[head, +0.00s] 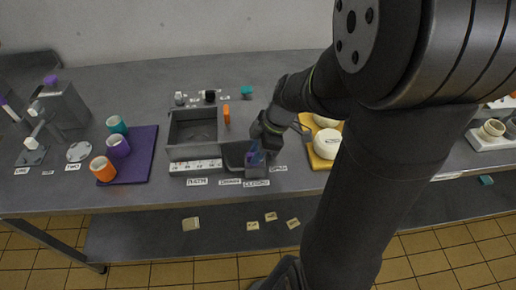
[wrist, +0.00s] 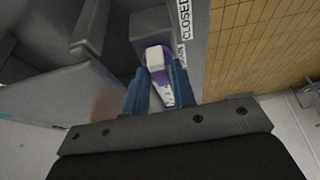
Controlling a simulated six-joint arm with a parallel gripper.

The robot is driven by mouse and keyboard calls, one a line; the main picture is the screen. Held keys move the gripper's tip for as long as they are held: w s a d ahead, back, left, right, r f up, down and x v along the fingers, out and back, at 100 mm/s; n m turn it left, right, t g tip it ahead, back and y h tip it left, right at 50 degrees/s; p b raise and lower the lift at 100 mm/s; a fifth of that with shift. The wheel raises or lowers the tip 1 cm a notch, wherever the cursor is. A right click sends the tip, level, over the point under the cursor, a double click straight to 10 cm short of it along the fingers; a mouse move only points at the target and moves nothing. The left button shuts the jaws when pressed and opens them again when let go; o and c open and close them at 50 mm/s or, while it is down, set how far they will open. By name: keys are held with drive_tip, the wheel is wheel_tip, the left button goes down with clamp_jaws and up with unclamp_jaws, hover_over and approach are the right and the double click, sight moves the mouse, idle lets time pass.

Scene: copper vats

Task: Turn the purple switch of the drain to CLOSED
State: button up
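The purple switch (wrist: 158,64), with a white patch on its end, shows in the wrist view on a grey block next to the CLOSED label (wrist: 184,18). My gripper (wrist: 159,78) has its two blue fingers apart, one on either side of the switch. Narrow gaps seem to show beside it, and I cannot tell whether either finger touches it. In the head view my gripper (head: 256,154) is low at the drain block (head: 256,171), at the front right of the grey vat (head: 193,151). The fingers mostly hide the switch there. The CLOSED label (head: 256,183) lies in front of the block.
A yellow board (head: 321,163) with pale round items lies just right of my gripper. A purple mat (head: 143,163) with several cups lies left of the vat. An orange upright piece (head: 227,114) stands at the vat's right side. The table's front edge is close.

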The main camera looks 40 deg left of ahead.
clamp_jaws()
drive_tip(key=m+t+y, duration=0.1)
drive_tip(key=m, duration=0.3)
drive_tip(key=shift+s, duration=0.15)
drive_tip(key=m+t, duration=0.1)
drive_tip(key=m, duration=0.3)
drive_tip(key=shift+s+d+t, duration=0.1)
drive_tip(key=shift+t, duration=0.3)
drive_tip(key=m+t, duration=0.2)
drive_tip(key=m, duration=0.3)
drive_tip(key=shift+s, duration=0.15)
drive_tip(key=shift+m+t+h, duration=0.4)
drive_tip(key=shift+m+t, duration=0.3)
drive_tip(key=shift+m, duration=1.9)
